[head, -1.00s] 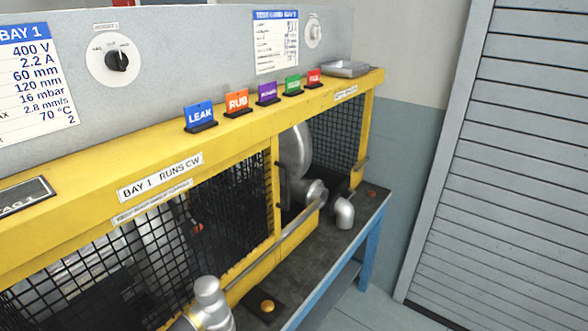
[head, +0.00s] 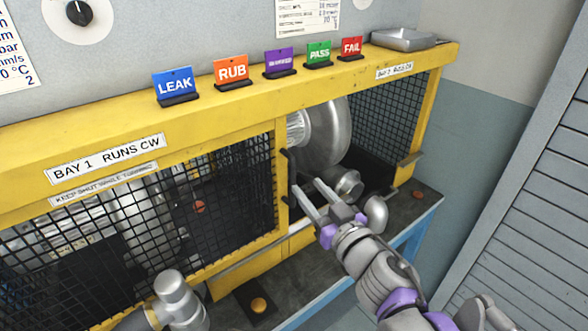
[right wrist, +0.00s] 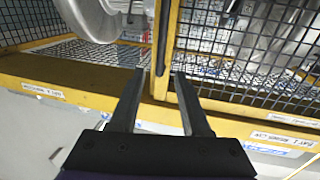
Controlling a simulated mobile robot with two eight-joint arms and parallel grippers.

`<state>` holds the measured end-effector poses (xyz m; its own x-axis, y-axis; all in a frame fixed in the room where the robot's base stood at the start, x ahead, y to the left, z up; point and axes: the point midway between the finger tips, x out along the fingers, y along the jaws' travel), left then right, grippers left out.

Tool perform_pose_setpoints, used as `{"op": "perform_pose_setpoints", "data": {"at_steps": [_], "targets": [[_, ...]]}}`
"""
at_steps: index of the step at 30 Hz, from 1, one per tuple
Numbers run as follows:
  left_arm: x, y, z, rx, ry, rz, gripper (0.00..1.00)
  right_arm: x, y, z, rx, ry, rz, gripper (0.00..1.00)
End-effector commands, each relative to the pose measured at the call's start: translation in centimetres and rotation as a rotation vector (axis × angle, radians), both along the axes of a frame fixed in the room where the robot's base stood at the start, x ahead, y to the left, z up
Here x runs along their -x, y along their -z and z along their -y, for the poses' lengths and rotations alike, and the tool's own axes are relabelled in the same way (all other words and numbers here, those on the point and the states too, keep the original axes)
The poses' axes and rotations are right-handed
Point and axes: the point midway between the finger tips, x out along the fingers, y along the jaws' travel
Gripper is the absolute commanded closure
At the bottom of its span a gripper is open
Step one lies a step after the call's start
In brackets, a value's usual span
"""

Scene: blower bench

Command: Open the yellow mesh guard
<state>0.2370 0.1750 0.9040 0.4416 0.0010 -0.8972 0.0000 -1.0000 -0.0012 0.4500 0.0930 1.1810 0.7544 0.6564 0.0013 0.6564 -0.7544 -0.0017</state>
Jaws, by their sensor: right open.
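The yellow mesh guard (head: 215,182) of bay 1 has black wire mesh in a yellow frame and looks shut across the bay's front. A black upright handle (head: 285,154) is on its right edge. My right gripper (head: 305,190) is open, with its fingertips near this handle and partly over it in the head view. In the right wrist view the guard's mesh (right wrist: 250,45) is on the right. The dark handle bar (right wrist: 163,38) lies in line with the gap between the open fingers (right wrist: 159,76); contact cannot be told. My left gripper is not in view.
The neighbouring bay on the right is open at the front, with a silver blower casing (head: 328,135) inside. Coloured signs such as LEAK (head: 175,85) and a metal tray (head: 403,39) stand on the yellow ledge. A silver pipe elbow (head: 175,295) stands in front of the guard.

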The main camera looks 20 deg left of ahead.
Motion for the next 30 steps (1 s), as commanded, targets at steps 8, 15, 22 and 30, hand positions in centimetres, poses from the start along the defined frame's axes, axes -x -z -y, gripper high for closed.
{"op": "perform_pose_setpoints", "data": {"at_steps": [8,15,22,30], "targets": [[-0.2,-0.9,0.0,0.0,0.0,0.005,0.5,-4.0,-0.2,-3.4,0.0,0.001,0.001,0.53],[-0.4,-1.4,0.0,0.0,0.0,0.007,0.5,-5.9,-0.1,-5.0,0.001,0.003,0.001,0.53],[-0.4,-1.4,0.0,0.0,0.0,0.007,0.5,-6.3,0.0,-5.3,0.001,0.003,0.001,0.53],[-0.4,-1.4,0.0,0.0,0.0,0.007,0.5,-6.3,0.0,-5.3,0.001,0.004,0.001,0.78]]}}
